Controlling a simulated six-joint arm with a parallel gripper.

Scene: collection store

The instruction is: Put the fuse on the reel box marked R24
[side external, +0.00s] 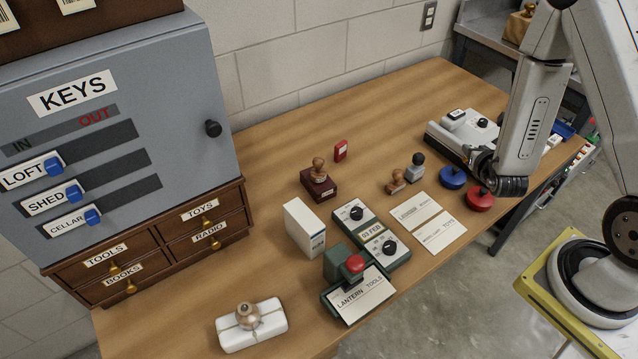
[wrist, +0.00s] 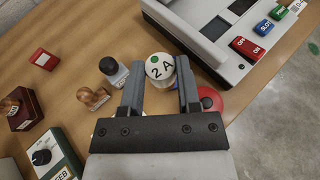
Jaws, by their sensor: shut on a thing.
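The fuse (wrist: 160,66) is a white round piece with a green dot and "2 A" on its top. In the wrist view my gripper (wrist: 160,80) is shut on it, one finger on each side. In the side view the end of my arm (side external: 490,170) is at the table's right end, near the grey-white panel; the fingers and fuse cannot be made out there. A white upright box (side external: 304,229) stands mid-table; its label is too small to read, so I cannot tell whether it is the reel box R24.
The grey-white panel (wrist: 205,35) with slots lies beyond the fuse. Blue (side external: 452,178) and red (side external: 480,198) discs, wooden stamps (wrist: 93,97), dial boxes (side external: 355,214) and a lantern tools card holder (side external: 350,290) stand around.

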